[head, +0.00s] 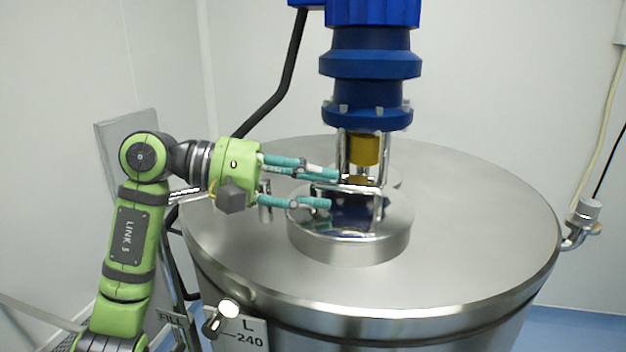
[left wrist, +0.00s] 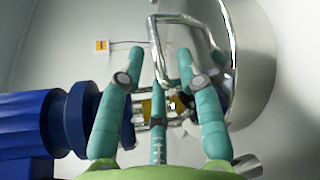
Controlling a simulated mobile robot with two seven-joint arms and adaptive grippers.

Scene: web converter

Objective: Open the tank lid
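The tank lid (head: 350,245) is a round shiny steel cover lying flat on top of the large steel tank. A chrome bar handle (head: 378,205) stands on it. The handle also shows as a bent loop in the left wrist view (left wrist: 186,66). My left gripper (head: 332,189) has teal fingers and reaches in from the left, just above the lid at the handle. Its fingers are apart, with the handle loop showing between and beyond them in the left wrist view (left wrist: 165,58). I cannot tell whether they touch it. My right gripper is not in view.
A blue motor (head: 370,75) with a yellow shaft part (head: 364,150) stands close behind the lid. The tank top (head: 480,220) is bare to the right. A pipe fitting (head: 585,215) sits at the right rim, and a level plate (head: 240,330) at the front left.

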